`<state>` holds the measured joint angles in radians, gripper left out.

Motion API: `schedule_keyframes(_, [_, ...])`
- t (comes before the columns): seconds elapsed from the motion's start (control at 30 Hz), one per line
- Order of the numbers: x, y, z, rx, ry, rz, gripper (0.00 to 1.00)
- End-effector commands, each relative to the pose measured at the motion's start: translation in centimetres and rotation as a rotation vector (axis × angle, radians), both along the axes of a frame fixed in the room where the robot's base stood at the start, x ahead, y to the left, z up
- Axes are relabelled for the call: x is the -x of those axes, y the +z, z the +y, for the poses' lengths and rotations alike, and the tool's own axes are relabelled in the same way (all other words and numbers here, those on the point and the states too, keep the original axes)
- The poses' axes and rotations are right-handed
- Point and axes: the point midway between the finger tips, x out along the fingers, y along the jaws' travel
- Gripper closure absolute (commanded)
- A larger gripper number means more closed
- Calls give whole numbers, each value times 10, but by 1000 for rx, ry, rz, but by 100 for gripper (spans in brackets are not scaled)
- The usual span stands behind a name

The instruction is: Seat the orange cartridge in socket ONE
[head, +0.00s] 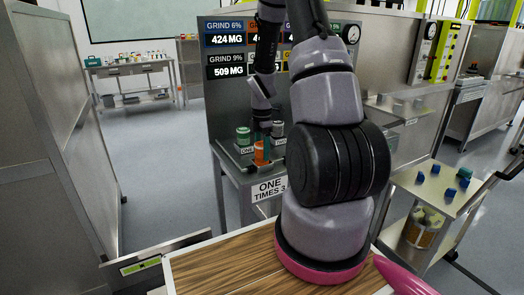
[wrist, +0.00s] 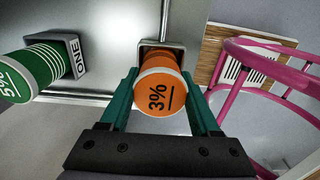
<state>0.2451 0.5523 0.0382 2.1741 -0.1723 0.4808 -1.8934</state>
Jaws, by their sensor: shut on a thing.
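The orange cartridge (wrist: 158,92), marked 3%, sits between the teal fingers of my gripper (wrist: 160,78) in the wrist view. A small grey block (wrist: 162,46) shows behind its far end; I cannot tell whether the cartridge is inside it. A green cartridge (wrist: 28,77), marked 5%, is at socket ONE (wrist: 76,56), left of the orange one. In the head view the orange cartridge (head: 262,152) is low at the stand's front, below my gripper (head: 263,131). The green cartridge (head: 243,136) stands behind and left of it, above the ONE label.
The grey stand (head: 232,170) carries a sign (head: 269,189) reading ONE TIMES 3. Another cartridge (head: 278,130) is partly hidden by my arm. Pink tubing (wrist: 232,90) lies close right of my gripper. A cart (head: 433,190) with blue pieces is at right. Floor at left is clear.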

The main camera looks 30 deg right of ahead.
Motion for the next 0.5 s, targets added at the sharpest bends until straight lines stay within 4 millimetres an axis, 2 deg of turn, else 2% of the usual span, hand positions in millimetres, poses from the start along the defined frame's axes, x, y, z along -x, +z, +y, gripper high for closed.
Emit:
schedule_keyframes(0.1, [0, -3, 0, 0, 0, 0, 100])
schedule_keyframes(0.13, [0, -3, 0, 0, 0, 0, 25])
schedule_keyframes(0.17, [0, -3, 0, 0, 0, 0, 14])
schedule_keyframes(0.2, [0, -3, 0, 0, 0, 0, 7])
schedule_keyframes(0.5, [0, -2, 0, 0, 0, 0, 7])
